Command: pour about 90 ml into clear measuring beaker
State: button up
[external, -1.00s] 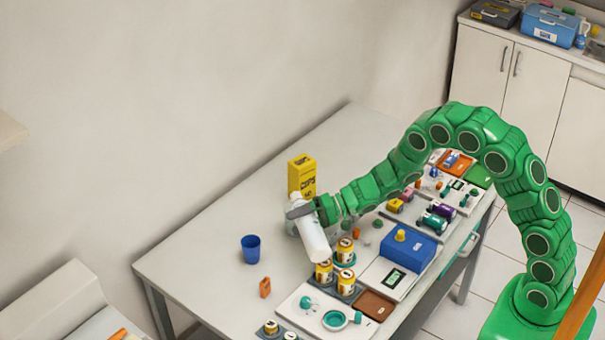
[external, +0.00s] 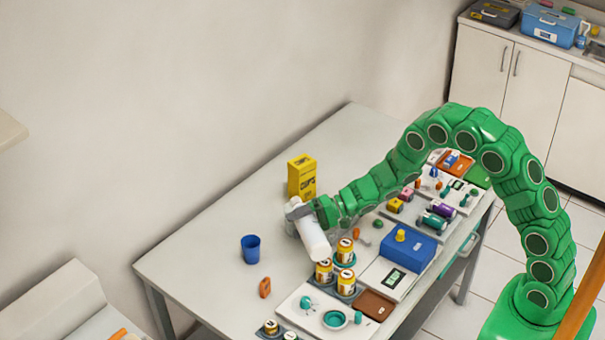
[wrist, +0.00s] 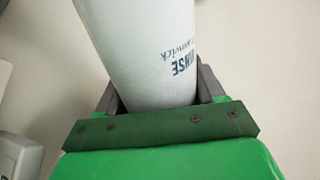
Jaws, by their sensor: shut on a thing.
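My gripper (external: 299,210) is shut on a white bottle (external: 314,239), which it holds tilted over the table. In the wrist view the bottle (wrist: 140,50) stands between the gripper's jaws (wrist: 157,92), with blue lettering ending in "RINSE" upside down. The bottle's mouth and any liquid stream cannot be made out. A pale, see-through shape just left of the bottle looks like the clear measuring beaker (external: 290,228). The bottle and gripper hide most of it, so its fill level cannot be read.
A yellow cups box (external: 301,176) stands behind the gripper. A blue cup (external: 250,249) and an orange item (external: 265,288) are to the left. Several labelled cans (external: 345,251) stand close right of the bottle. A blue box (external: 408,249) lies farther right.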

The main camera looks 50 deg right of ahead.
aim_at(301, 220)
jog(key=shift+r+m, duration=0.3)
jog(key=shift+s, duration=0.1)
jog(key=shift+s+a, duration=0.2)
jog(key=shift+a, duration=0.05)
jog(key=shift+s+a, duration=0.1)
jog(key=shift+a, duration=0.05)
jog(key=shift+r, duration=0.2)
dwell(1.5)
jog(key=shift+s+a+f+n, duration=0.15)
jog(key=shift+f+n, duration=0.25)
jog(key=shift+f, duration=0.25)
jog(key=shift+r+n+t, duration=0.3)
jog(key=shift+r+n, duration=0.3)
jog(key=shift+r, duration=0.25)
jog(key=shift+s+r+n+h, duration=0.2)
jog(key=shift+r+n+h, duration=0.25)
jog(key=shift+r, duration=0.6)
